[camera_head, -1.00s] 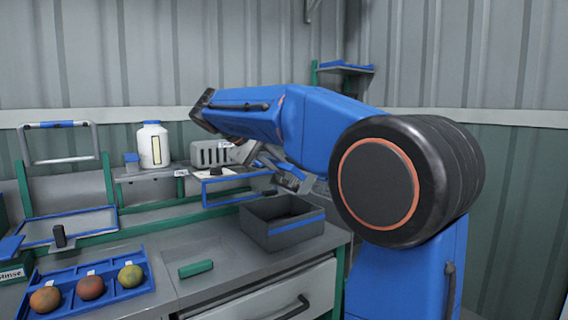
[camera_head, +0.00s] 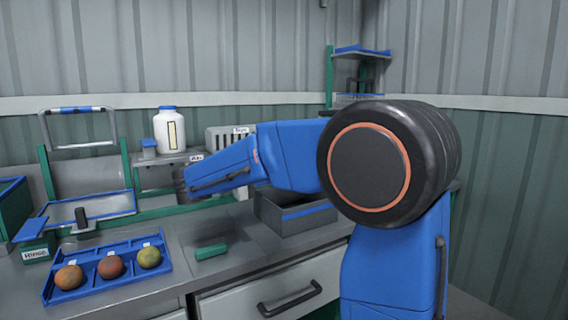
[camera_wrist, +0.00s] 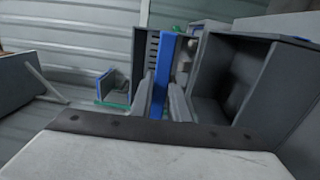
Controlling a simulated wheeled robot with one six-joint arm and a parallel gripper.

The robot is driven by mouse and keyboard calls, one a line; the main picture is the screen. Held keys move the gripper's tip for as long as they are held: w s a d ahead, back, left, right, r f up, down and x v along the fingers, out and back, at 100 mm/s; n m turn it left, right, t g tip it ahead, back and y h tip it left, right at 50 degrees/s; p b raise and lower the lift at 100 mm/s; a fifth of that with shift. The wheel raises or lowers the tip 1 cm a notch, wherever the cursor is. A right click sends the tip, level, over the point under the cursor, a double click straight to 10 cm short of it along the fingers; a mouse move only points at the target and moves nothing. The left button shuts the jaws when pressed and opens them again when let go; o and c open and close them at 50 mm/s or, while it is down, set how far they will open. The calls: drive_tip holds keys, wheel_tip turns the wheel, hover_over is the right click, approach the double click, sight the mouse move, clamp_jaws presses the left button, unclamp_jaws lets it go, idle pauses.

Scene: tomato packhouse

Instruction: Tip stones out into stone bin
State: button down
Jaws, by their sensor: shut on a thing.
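In the wrist view my gripper (camera_wrist: 160,103) is shut on a blue bar (camera_wrist: 163,75), one grey finger on each side. I cannot tell what the bar belongs to. A dark grey open box (camera_wrist: 282,98) fills the right of that view, turned on its side in the picture; its inside is in shadow. In the head view a grey box with a blue stripe (camera_head: 305,221) stands on the bench, partly behind my blue arm. I cannot make out any stones, nor tell which container is the stone bin.
A blue tray with several round fruits (camera_head: 60,294) lies at the front left. A green block (camera_head: 211,251) lies on the bench. A white jar (camera_head: 169,132) and a white slotted crate (camera_head: 221,137) stand behind. A box labelled Rinse (camera_head: 36,252) is at far left.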

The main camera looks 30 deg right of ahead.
drive_tip(key=shift+a+f+h, duration=0.1)
drive_tip(key=shift+a+h, duration=0.1)
drive_tip(key=shift+h, duration=0.1)
drive_tip(key=shift+r, duration=0.65)
drive_tip(key=shift+f, duration=0.7)
